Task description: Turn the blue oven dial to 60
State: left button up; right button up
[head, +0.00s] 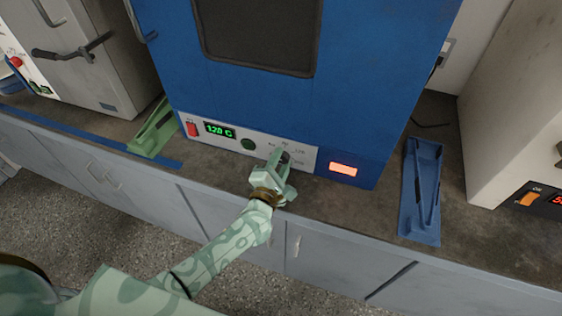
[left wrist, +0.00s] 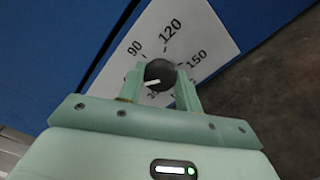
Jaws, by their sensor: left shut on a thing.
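The blue oven (head: 350,60) stands on the counter, with a light panel along its lower front. Its dark round dial (left wrist: 160,73) sits between the two fingers of my left gripper (left wrist: 160,82) in the left wrist view. The fingers are shut on it from both sides. The dial's white pointer line points left and slightly down. The printed 90, 120 and 150 show around the dial; the fingers partly cover the lower marks, and I cannot read a 60. In the head view my left gripper (head: 283,160) covers the dial. My right gripper is not in view.
A green holder (head: 153,130) lies left and a blue holder (head: 421,195) right on the counter. Other machines flank the oven.

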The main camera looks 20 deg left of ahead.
pick_arm(q)
jog(key=shift+s+f, duration=0.1)
jog(key=o, duration=1)
jog(key=s+p, duration=0.1)
jog(key=s, duration=1.5)
jog(key=shift+s+a+p, duration=0.15)
jog(key=shift+a+p, duration=0.15)
